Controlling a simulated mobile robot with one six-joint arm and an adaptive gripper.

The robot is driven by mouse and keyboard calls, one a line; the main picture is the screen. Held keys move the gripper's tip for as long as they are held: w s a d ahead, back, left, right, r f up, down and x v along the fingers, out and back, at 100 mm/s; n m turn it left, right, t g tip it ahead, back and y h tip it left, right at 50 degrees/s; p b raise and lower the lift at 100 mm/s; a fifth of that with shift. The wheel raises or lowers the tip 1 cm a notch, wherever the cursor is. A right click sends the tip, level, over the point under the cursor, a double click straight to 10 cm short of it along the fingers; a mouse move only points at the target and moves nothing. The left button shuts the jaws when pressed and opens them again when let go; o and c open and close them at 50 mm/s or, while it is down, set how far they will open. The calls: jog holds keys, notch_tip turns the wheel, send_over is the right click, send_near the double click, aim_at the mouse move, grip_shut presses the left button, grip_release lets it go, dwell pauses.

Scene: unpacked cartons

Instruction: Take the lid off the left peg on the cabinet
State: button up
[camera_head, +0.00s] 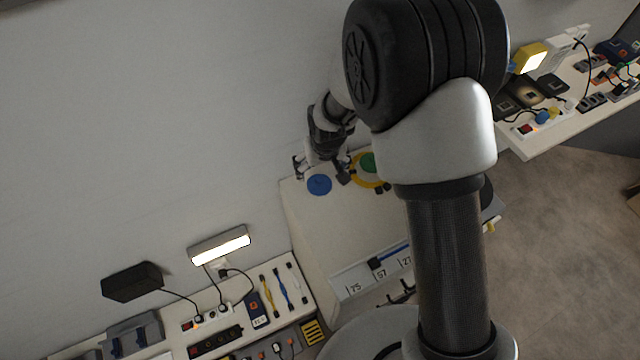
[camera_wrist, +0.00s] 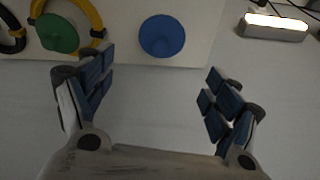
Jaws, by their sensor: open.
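The cabinet (camera_head: 325,235) has a pale top against the wall. A blue round lid (camera_head: 319,184) sits at its left end near the wall; it also shows at the top centre of the wrist view (camera_wrist: 162,36). The peg under it is hidden. My gripper (camera_head: 321,168) is open and empty at the wall-side edge of the cabinet, close to the blue lid. In the wrist view my spread fingers (camera_wrist: 160,72) stand either side of a gap, with the blue lid beyond it, apart from both fingers.
A green round piece (camera_head: 368,162) with a yellow ring (camera_wrist: 96,18) around it is beside the blue lid. A black ring (camera_wrist: 10,38) lies farther along. A lit lamp (camera_head: 220,245) and a bench with cables and tools stand left. Another cluttered bench (camera_head: 560,125) is at right.

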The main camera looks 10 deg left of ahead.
aim_at(319, 179)
jog(key=b+x, duration=0.1)
jog(key=x, duration=0.3)
jog(key=b+x, duration=0.1)
jog(key=x, duration=0.1)
jog(key=b+x, duration=0.1)
jog(key=x, duration=0.2)
jog(key=shift+s+d+f, duration=0.15)
jog(key=shift+s+f, duration=0.05)
jog(key=shift+r, duration=0.1)
jog(key=c, duration=0.9)
